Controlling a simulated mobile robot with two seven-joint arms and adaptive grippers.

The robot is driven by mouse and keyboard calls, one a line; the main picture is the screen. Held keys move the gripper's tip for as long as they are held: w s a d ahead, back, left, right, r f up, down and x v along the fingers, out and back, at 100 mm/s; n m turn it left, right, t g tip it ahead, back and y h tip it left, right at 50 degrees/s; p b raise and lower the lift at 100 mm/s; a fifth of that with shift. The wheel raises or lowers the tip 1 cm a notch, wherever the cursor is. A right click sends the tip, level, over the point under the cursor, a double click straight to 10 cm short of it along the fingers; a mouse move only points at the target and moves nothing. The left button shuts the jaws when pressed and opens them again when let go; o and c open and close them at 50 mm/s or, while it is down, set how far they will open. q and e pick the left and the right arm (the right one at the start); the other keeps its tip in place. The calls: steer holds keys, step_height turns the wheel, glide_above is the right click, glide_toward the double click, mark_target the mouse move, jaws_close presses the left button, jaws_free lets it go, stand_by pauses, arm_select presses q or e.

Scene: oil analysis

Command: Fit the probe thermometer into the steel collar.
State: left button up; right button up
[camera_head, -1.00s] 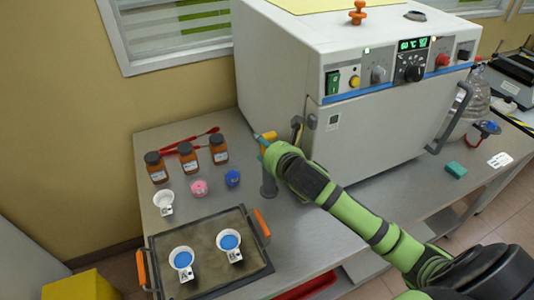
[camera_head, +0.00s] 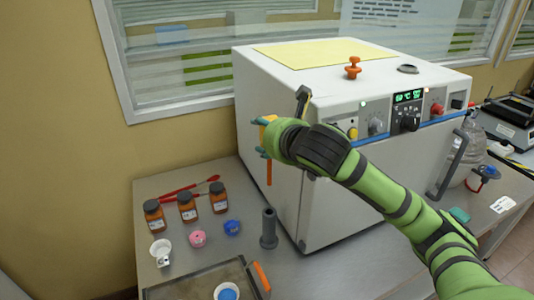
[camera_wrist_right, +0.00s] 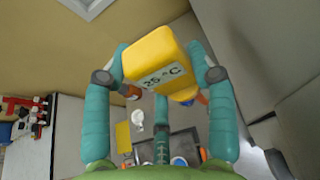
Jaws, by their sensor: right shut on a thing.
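The probe thermometer has a yellow head (camera_head: 266,121) and an orange probe (camera_head: 269,172) that hangs down, nearly upright. My right gripper (camera_head: 264,134) is shut on its head and holds it in the air, left of the oven front. In the right wrist view, the yellow head (camera_wrist_right: 152,52) reads "25 °C" between the two teal fingers (camera_wrist_right: 160,72). A grey ring-shaped fitting (camera_head: 408,69) on the oven top looks like the steel collar. It is far to the right of the gripper, with nothing seen in it. My left gripper is out of view.
A grey upright holder (camera_head: 269,229) stands empty on the bench. The white oven (camera_head: 350,200) carries an orange knob (camera_head: 353,68) and a yellow sheet (camera_head: 318,53) on top. Brown bottles (camera_head: 187,207), small cups and a tray (camera_head: 190,285) occupy the bench's left side.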

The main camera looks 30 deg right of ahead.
step_height(320, 180, up, 5)
steer(key=shift+r, duration=0.2)
steer(key=shift+r+p, duration=0.55)
steer(key=shift+f, duration=0.1)
